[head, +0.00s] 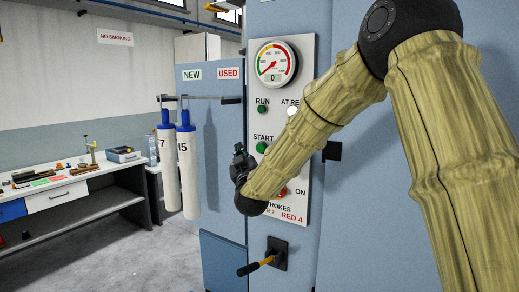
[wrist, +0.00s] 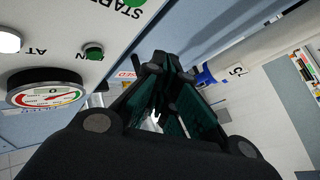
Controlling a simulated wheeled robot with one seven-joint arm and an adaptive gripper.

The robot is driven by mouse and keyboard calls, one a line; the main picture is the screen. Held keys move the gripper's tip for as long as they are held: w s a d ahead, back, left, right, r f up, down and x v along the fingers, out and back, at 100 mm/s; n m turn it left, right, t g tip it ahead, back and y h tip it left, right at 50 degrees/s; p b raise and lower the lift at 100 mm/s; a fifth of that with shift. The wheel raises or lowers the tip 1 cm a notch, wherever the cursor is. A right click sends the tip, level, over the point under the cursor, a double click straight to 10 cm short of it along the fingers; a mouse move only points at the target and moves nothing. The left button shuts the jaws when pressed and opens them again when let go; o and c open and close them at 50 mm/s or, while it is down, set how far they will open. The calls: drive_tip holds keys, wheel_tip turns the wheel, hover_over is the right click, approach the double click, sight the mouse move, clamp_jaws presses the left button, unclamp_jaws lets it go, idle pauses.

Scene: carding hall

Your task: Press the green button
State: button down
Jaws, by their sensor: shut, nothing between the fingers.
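A pale control panel (head: 305,60) on a blue machine carries two green round fittings. The one under the START label (head: 261,147) also shows at the top edge of the wrist view (wrist: 133,3). The other, under RUN (head: 262,109), shows just below it in the wrist view (wrist: 93,52). My gripper (head: 239,149) is shut and empty. In the head view it appears just left of the START fitting. In the wrist view its fingers (wrist: 158,62) point past the panel's edge, apart from both fittings.
The panel also bears a dial gauge (head: 275,63), a white lamp (head: 292,110) and a red fitting (head: 282,193) partly behind my arm. A lever (head: 258,265) sticks out below. Two white rolls (head: 188,165) hang left. A workbench (head: 80,185) stands further left, beside open floor.

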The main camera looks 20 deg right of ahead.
sight(257, 147)
drive_tip(key=w+d, duration=0.4)
drive_tip(key=d, duration=0.1)
drive_tip(key=shift+w+d, duration=0.15)
drive_tip(key=shift+d, duration=0.1)
drive_tip(key=shift+w+d, duration=0.1)
drive_tip(key=shift+d, duration=0.05)
idle(1.4)
drive_tip(key=shift+w+d, duration=0.15)
drive_tip(key=shift+d, duration=0.05)
drive_tip(key=shift+w+d, duration=0.35)
drive_tip(key=shift+d, duration=0.1)
idle(1.3)
drive_tip(key=shift+a, duration=0.1)
drive_tip(key=shift+s+a+b, duration=0.5)
drive_tip(key=shift+s+a, duration=0.1)
drive_tip(key=shift+a, duration=0.05)
idle(0.4)
